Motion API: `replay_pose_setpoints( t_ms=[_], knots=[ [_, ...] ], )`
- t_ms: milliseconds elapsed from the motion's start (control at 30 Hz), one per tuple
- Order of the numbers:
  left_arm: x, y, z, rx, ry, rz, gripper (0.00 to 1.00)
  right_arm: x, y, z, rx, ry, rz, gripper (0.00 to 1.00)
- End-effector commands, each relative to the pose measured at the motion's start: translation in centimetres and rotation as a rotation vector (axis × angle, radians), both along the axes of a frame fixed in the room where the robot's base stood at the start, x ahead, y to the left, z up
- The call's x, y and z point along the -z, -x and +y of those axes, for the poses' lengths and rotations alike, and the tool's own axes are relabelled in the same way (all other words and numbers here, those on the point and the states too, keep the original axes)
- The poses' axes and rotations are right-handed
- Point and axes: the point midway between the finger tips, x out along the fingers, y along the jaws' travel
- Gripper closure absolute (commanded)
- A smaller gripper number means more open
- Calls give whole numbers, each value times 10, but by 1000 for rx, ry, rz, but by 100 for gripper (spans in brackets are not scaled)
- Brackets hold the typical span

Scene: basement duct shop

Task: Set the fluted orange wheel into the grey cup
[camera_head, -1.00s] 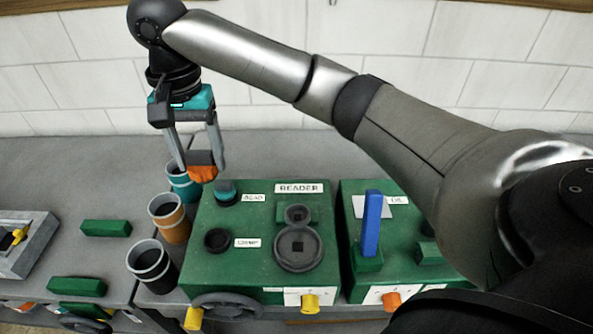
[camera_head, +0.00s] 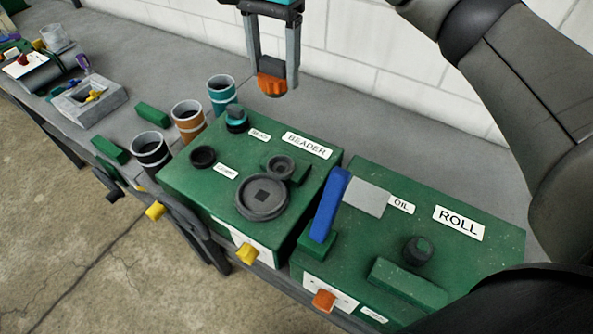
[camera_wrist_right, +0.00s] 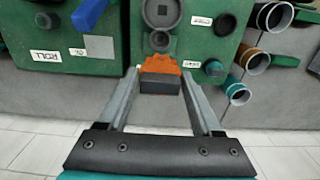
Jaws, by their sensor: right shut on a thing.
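My right gripper (camera_head: 277,77) is shut on the fluted orange wheel (camera_head: 272,87) and holds it in the air at the back of the green beader box. In the right wrist view the orange wheel (camera_wrist_right: 160,65) sits between the fingertips, with a dark block-like part on the near side. The dark grey cup (camera_head: 151,152), pale-rimmed, stands open at the box's left, nearest the bench's front edge. It is well left of and in front of the wheel. It also shows in the right wrist view (camera_wrist_right: 272,17). My left gripper is not in view.
An orange cup (camera_head: 188,121) and a teal cup (camera_head: 222,94) stand in a row behind the grey cup. The beader box (camera_head: 215,178) carries knobs and discs. A blue lever (camera_head: 329,206) rises from the roll box (camera_head: 470,262). A white wall is behind.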

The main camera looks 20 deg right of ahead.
Motion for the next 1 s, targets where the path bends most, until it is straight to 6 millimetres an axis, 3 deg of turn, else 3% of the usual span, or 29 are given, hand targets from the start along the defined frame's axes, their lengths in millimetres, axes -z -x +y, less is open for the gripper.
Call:
replay_pose_setpoints(
  t_ms=[167, 600, 1000],
  knots=[
    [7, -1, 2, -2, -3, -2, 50, 22, 1, 1, 4, -1, 5, 95],
    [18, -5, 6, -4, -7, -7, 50, 133, 1, 0, 4, 2, 4, 95],
    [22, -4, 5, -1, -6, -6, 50, 181, 1, 0, 4, 2, 2, 95]
  ],
)
